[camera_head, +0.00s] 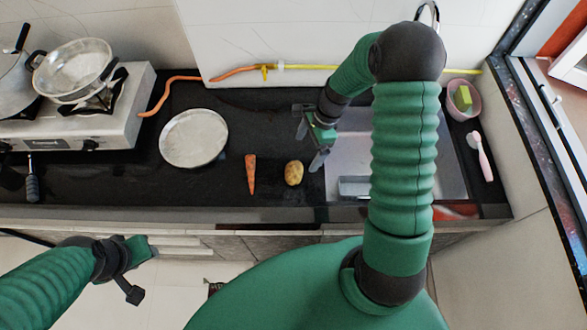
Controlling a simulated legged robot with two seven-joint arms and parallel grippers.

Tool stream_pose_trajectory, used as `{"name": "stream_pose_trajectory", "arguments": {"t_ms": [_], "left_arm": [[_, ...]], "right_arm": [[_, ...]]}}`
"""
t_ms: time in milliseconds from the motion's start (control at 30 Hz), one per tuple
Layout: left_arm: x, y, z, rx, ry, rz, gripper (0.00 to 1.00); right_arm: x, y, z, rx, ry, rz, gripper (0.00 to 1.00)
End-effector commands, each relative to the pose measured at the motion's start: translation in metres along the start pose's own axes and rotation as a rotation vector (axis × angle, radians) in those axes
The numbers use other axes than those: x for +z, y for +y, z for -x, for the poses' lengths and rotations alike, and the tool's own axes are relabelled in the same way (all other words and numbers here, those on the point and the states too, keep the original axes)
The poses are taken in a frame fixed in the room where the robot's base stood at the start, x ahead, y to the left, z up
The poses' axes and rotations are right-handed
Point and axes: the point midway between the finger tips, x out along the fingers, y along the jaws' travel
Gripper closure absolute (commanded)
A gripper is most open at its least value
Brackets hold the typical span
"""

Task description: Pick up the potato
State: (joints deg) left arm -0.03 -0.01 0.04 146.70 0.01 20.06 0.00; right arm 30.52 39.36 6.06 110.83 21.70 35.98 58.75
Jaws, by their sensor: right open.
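The potato (293,173) is small, yellow-brown and rounded. It lies on the black countertop just left of the sink, near the front edge. My right gripper (309,146) is above and a little to the right of the potato. Its fingers are apart, with nothing between them, and it is not touching the potato. My left arm comes in at the lower left, and its gripper (135,270) is below the counter front, away from the potato.
A carrot (251,174) lies left of the potato. A round metal plate (194,138) is further left, near the gas stove (128,125) with pans. The sink (345,165) is on the right. A pink bowl (462,108) and brush (484,160) sit at the far right.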

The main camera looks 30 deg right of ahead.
Motion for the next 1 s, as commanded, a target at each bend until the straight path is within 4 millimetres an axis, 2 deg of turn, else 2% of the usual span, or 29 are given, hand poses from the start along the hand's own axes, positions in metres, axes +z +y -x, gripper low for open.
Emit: {"name": "stream_pose_trajectory", "arguments": {"t_ms": [100,200,433,600,700,867,900,1000], "left_arm": [[-0.001,0.0,0.002,0.0,0.0,0.001,0.64],[-0.001,0.0,0.003,0.0,0.0,0.001,0.64],[-0.002,-0.001,0.009,0.0,0.0,0.001,0.64],[-0.004,0.0,0.015,0.0,0.001,0.001,0.64],[-0.004,0.0,0.015,0.0,0.001,0.001,0.64],[-0.004,0.0,0.014,0.0,0.0,0.001,0.64],[-0.004,0.0,0.014,0.0,0.0,0.001,0.64],[-0.004,0.0,0.014,0.0,0.0,0.001,0.64]], "right_arm": [[0.005,0.001,-0.032,0.005,0.0,0.003,0.04],[0.004,0.0,-0.053,0.003,0.001,0.004,0.04],[-0.002,0.002,-0.078,0.002,-0.003,0.002,0.04],[-0.005,0.003,-0.11,0.001,-0.004,0.003,0.04],[-0.004,0.003,-0.118,0.0,-0.002,0.004,0.04],[-0.002,0.002,-0.119,-0.002,0.002,0.005,0.04],[-0.001,0.003,-0.119,-0.002,0.002,0.005,0.05],[-0.001,0.003,-0.119,-0.002,0.003,0.006,0.18]]}}
